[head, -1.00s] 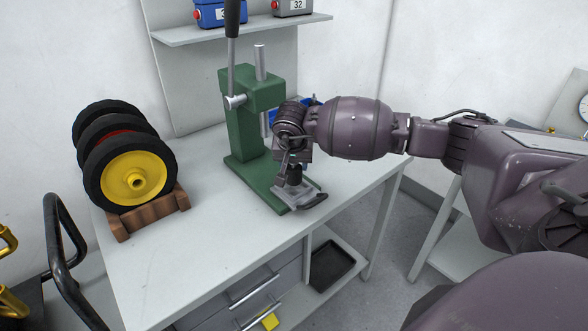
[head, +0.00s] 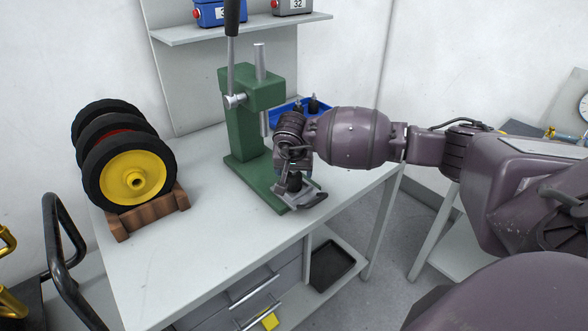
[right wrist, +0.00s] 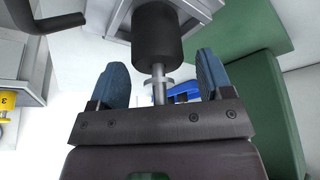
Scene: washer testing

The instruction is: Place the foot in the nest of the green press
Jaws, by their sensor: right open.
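The foot, a black rubber cylinder (head: 295,184) with a metal stud, stands upright at the silvery nest (head: 288,198) on the front of the green press (head: 243,130). In the right wrist view the foot (right wrist: 157,36) is beyond my right gripper's fingertips (right wrist: 160,68). Its stud (right wrist: 158,88) points back between the two blue-padded fingers, which are open and apart from it. In the head view my right gripper (head: 293,170) is just above the foot, its fingers mostly hidden. Whether the foot is fully seated cannot be told. My left gripper is not in view.
A blue tray (head: 285,119) with more black feet is behind my right wrist. Wheels on a wooden stand (head: 150,213) fill the table's left. The press lever (head: 231,50) rises at the back. The table's front (head: 215,250) is clear.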

